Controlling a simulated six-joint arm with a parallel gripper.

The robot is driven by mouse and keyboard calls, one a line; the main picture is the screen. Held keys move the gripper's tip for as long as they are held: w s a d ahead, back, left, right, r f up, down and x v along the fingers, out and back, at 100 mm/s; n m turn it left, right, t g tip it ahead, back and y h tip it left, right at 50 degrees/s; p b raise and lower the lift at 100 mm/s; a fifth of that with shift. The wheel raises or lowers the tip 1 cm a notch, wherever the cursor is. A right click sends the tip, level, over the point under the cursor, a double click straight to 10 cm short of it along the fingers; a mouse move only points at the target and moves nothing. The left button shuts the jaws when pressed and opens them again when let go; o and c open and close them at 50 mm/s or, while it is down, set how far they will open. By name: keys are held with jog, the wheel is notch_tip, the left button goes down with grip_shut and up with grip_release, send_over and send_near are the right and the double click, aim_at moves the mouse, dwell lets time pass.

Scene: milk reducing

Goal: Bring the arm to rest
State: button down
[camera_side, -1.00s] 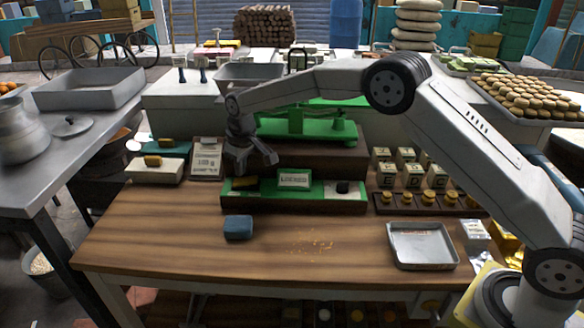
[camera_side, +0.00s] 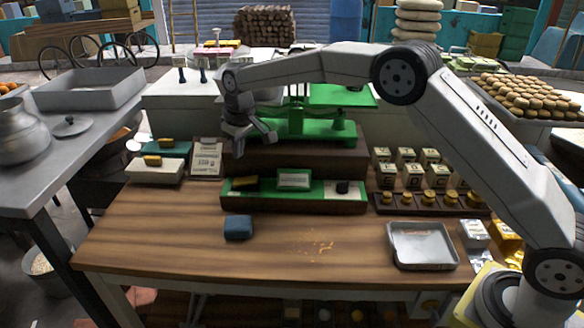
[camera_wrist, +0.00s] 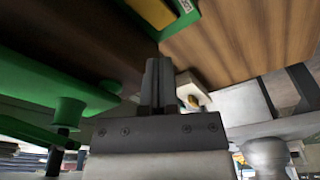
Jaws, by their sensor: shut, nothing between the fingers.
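My gripper (camera_side: 252,146) hangs in the air above the back left of the wooden table (camera_side: 190,240), in front of the green scale (camera_side: 322,130). Its fingers point down and hold nothing. In the wrist view the two fingers of my gripper (camera_wrist: 157,75) lie close together, with the wooden table (camera_wrist: 235,40) and part of the green scale (camera_wrist: 50,85) beyond them. The arm reaches in from the right, bent at the elbow.
A green tray (camera_side: 270,205) with small items lies below my gripper. A clipboard (camera_side: 206,158) leans at left. Several lettered blocks (camera_side: 411,175) stand at right. The front of the table is mostly clear.

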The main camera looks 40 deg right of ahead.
jog(key=shift+s+d, duration=0.1)
dwell(0.3)
jog(key=shift+s+d+r, duration=0.1)
jog(key=shift+s+d, duration=0.2)
jog(key=shift+s, duration=0.15)
jog(key=s+d+f+m, duration=0.1)
jog(key=s+d, duration=0.2)
jog(key=s, duration=0.7)
jog(key=s+d+f+m, duration=0.1)
jog(key=s+d+f, duration=0.1)
jog(key=s, duration=0.9)
jog(key=s+d+f+m, duration=0.1)
jog(key=s+d, duration=0.3)
jog(key=s, duration=0.7)
jog(key=shift+s+f+t, duration=0.15)
jog(key=shift+f+t, duration=0.25)
jog(key=c, duration=1.3)
grip_release()
